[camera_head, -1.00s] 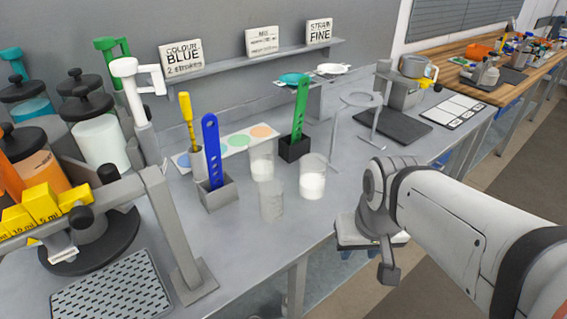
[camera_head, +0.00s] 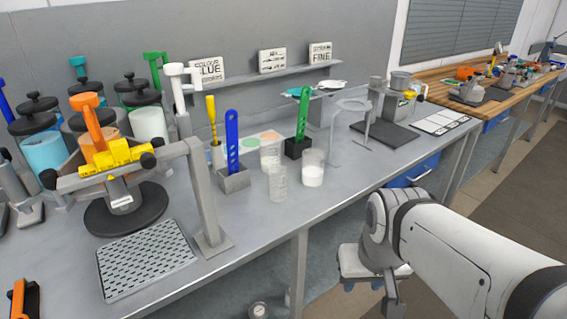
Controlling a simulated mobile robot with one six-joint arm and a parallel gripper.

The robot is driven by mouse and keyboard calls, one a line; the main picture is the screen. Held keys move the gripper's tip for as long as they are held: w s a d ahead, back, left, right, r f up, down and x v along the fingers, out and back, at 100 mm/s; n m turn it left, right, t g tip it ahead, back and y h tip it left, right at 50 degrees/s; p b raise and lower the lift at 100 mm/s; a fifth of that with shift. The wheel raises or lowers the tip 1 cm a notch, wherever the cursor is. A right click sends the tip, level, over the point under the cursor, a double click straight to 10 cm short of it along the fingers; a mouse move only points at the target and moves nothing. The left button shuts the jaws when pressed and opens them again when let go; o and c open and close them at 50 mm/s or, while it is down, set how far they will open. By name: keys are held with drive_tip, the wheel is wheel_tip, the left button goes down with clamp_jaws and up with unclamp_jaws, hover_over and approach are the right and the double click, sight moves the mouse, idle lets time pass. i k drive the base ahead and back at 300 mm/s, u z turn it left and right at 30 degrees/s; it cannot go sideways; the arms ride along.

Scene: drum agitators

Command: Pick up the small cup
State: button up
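Three clear cups stand upright in a group on the grey bench. The front-left cup (camera_head: 278,184) is the smallest-looking and seems empty. The cup to its right (camera_head: 313,170) holds white material in its lower part. A third cup (camera_head: 270,153) stands behind them, partly hidden. My arm comes in from the lower right, off the bench's front edge and well apart from the cups. A dark grey part at its end (camera_head: 392,296) hangs down, likely my gripper; its fingers cannot be made out.
Left of the cups, a grey holder (camera_head: 234,181) carries a blue strip; behind, a black holder (camera_head: 298,149) carries a green one. A grey post (camera_head: 203,195) and perforated tray (camera_head: 147,261) stand at the left. A ring stand (camera_head: 352,106) is at the right. The bench front is clear.

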sight(278, 184)
drive_tip(key=u, duration=0.1)
drive_tip(key=i, duration=0.9)
drive_tip(key=z, duration=0.05)
